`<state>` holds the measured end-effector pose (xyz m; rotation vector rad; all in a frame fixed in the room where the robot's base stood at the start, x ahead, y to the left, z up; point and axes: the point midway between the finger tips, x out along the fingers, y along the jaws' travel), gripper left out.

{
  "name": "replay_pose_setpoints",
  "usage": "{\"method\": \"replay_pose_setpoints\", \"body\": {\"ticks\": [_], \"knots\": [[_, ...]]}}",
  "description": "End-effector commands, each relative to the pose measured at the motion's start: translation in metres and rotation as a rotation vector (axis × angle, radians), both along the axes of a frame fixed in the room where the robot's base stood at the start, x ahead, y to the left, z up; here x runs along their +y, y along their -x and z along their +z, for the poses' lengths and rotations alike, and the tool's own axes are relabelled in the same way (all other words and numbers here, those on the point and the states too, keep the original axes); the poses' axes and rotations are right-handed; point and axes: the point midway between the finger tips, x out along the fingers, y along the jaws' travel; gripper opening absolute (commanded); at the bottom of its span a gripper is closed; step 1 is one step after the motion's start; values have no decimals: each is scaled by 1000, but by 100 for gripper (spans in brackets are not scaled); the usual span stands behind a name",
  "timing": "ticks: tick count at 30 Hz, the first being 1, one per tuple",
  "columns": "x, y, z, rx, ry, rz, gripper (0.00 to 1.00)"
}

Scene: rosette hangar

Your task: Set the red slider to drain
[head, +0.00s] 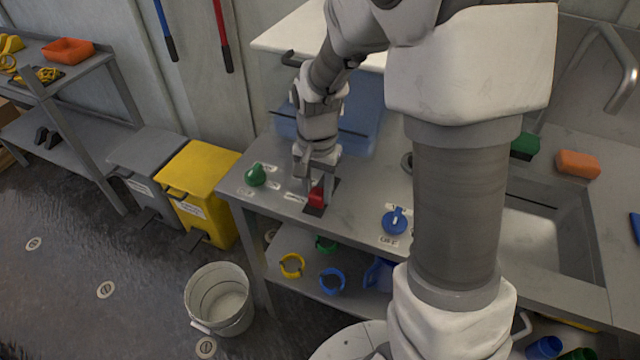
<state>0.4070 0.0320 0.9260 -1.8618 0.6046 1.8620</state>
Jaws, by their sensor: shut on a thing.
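The red slider (317,197) stands on a dark track plate (319,211) set in the grey worktop, left of the middle of the head view. My gripper (316,180) points down at it from above and is shut on the slider, with its fingers at the slider's upper part. My gripper and wrist cover the far part of the track. White labels lie on the worktop beside the track, too small to read.
A green knob (256,174) is left of the slider and a blue valve handle (395,221) is to its right. A blue bin (362,118) stands behind my wrist. A sink (550,235) is at the right. A yellow bin (205,180) and a bucket (219,299) stand on the floor.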

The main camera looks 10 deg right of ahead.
Motion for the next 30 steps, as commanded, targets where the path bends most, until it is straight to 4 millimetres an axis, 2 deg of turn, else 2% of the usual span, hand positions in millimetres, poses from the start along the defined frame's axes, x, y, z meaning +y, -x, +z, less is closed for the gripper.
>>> {"method": "replay_pose_setpoints", "body": {"ticks": [2, 3, 7, 16, 20, 23, 30], "knots": [[0, -1, 1, -1, 0, 0, 0], [0, -1, 1, -1, 0, 0, 47], [0, -1, 1, -1, -1, 0, 70], [0, -1, 1, 0, 0, 0, 72], [0, -1, 10, -4, 0, 0, 72], [0, -2, 26, -6, -1, 0, 72], [0, -2, 85, -6, -1, 0, 72]]}}
